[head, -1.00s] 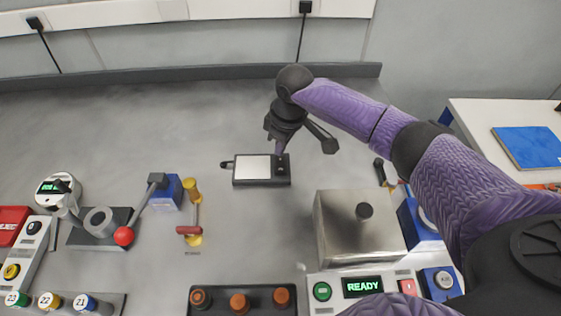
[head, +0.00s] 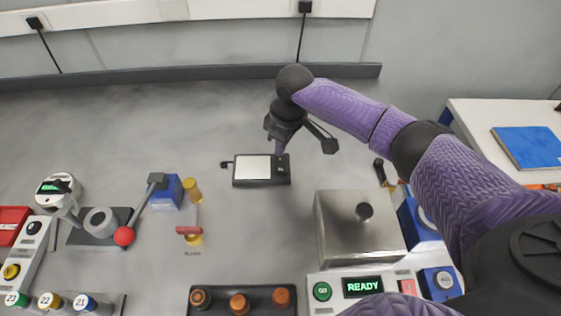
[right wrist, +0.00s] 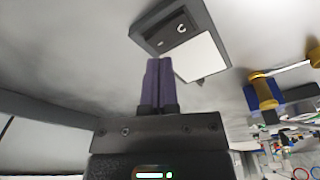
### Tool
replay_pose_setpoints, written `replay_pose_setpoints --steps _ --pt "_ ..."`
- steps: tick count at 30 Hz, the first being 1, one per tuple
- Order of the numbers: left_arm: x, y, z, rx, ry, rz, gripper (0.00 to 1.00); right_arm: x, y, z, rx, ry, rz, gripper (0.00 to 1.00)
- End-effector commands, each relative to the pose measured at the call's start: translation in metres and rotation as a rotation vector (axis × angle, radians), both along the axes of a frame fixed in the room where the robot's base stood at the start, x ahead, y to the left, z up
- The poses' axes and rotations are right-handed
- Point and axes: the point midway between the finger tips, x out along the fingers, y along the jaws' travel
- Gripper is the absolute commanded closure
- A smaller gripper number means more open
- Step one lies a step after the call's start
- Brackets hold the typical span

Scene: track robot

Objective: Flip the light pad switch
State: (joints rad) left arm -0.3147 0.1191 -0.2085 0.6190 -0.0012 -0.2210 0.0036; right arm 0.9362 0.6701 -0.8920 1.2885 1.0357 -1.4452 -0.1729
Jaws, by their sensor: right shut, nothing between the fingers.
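The light pad (head: 252,168) is a flat dark box with a white panel, lying on the grey table below my right gripper. Its small black switch (head: 281,168) sits at the right end of the box. The pad also shows in the right wrist view (right wrist: 203,56), with the switch (right wrist: 181,28) beside the white panel. My right gripper (head: 279,150) is shut and empty, with its purple fingers pointing down at the pad's switch end. In the right wrist view the fingertips (right wrist: 159,62) are close to the pad's edge; I cannot tell whether they touch. My left gripper is not in view.
A metal box with a black knob (head: 360,228) stands to the right, by a panel reading READY (head: 363,286). The table behind the pad is clear.

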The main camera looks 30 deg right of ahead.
Motion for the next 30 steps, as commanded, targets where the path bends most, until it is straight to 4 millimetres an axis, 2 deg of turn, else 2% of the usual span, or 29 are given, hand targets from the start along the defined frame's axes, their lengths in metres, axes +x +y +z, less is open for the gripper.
replay_pose_setpoints --steps 30 --pt "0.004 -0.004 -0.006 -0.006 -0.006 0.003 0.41 0.000 0.000 -0.012 0.000 0.000 0.000 1.00"
